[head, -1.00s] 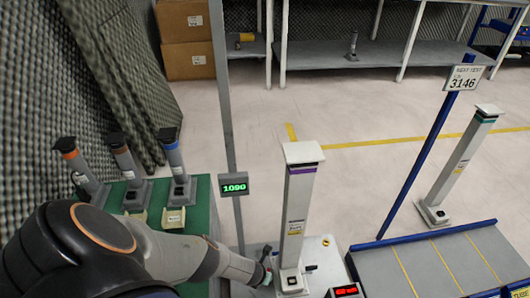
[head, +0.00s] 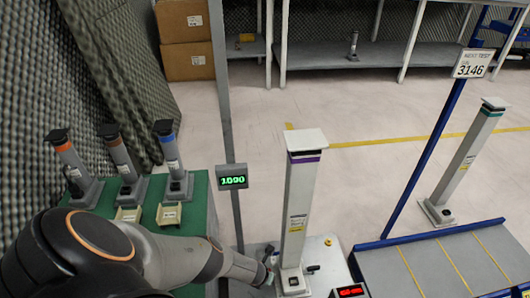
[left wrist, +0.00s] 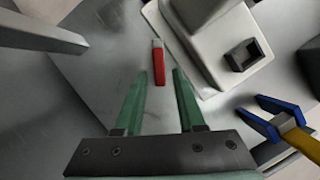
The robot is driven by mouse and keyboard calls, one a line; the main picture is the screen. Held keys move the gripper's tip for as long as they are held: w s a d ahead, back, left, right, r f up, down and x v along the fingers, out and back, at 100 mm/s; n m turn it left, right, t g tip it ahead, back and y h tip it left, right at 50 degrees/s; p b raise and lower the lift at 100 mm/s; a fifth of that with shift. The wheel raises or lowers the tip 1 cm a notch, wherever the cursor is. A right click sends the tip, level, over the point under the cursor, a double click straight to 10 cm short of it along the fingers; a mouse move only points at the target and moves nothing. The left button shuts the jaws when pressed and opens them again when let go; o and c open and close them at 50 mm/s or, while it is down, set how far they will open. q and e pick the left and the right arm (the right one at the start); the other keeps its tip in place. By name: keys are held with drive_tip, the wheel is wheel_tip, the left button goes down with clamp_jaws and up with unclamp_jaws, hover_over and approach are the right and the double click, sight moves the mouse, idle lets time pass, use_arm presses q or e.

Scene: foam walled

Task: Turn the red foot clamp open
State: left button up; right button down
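The red foot clamp (left wrist: 158,64) is a short red lever with a pale end, lying on the grey plate beside the foot of a white post. My left gripper (left wrist: 160,76) is open, its two green fingers on either side of the clamp's near end, with a gap on each side. I cannot tell how high the fingers are above it. In the head view my left gripper (head: 268,266) is small, left of the white post (head: 297,210) with the purple band. The clamp cannot be made out there. My right gripper is not in view.
A blue forked piece with a yellow stem (left wrist: 283,122) lies right of the gripper. A grey pole with a green display (head: 232,176) stands behind my left arm. Several posts stand on the green table (head: 195,215) at left. A blue-edged platform (head: 440,262) is at right.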

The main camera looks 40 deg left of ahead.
use_arm(q)
clamp_jaws()
idle(0.3)
drive_tip(key=shift+w+d+n+g+y, duration=0.15)
drive_tip(key=shift+n+y, duration=0.15)
drive_tip(key=shift+n, duration=0.5)
drive_tip(key=shift+d+n+g+y, duration=0.15)
drive_tip(key=shift+n+y, duration=0.15)
drive_tip(key=shift+n, duration=0.5)
drive_tip(key=shift+a, duration=0.1)
drive_tip(key=shift+o, duration=1)
unclamp_jaws()
